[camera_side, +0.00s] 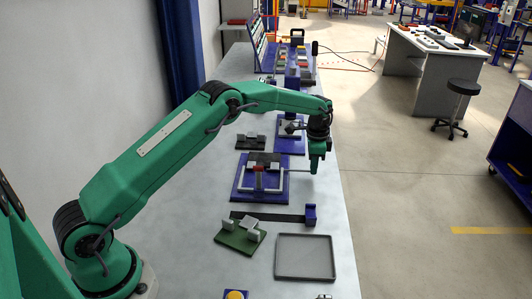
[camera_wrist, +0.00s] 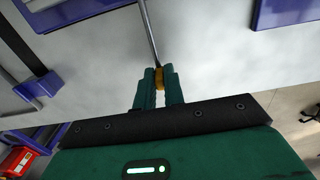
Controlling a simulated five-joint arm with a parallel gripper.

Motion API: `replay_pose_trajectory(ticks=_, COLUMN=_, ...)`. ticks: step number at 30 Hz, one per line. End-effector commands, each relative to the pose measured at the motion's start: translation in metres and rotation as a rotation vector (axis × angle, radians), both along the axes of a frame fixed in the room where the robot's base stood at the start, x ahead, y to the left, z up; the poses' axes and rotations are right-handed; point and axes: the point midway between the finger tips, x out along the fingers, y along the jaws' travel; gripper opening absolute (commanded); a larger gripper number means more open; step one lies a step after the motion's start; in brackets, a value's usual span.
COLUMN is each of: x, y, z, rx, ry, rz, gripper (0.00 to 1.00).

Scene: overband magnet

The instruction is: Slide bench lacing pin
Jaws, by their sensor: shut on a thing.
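The lacing pin (camera_wrist: 151,35) is a thin grey rod with a yellow-orange end piece. My gripper (camera_wrist: 160,90) is shut on that end, with one green finger on each side. In the side view my gripper (camera_side: 314,168) points down at the right edge of the bench top. There the pin (camera_side: 297,171) runs left from my gripper to a blue-based fixture (camera_side: 238,196) with white rails, a dark block and a small red part. Whether the pin's far end is inside the fixture I cannot tell.
In front of the fixture lie a dark strip with a blue end block (camera_side: 310,213), a green plate with grey blocks (camera_side: 239,243) and a grey tray (camera_side: 306,276). Another blue-based fixture (camera_side: 291,146) stands behind. The bench edge is close to my gripper; open floor lies right.

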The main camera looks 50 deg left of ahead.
Motion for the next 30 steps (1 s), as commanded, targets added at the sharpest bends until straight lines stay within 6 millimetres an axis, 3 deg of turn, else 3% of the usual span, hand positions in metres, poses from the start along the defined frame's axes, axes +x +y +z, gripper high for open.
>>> replay_pose_trajectory(ticks=18, x=-0.044, y=0.046, z=0.001, rx=0.001, ry=-0.005, rz=0.005, gripper=0.00)
replay_pose_trajectory(ticks=30, x=-0.049, y=0.051, z=0.001, rx=0.000, ry=0.000, rz=0.006, gripper=0.00)
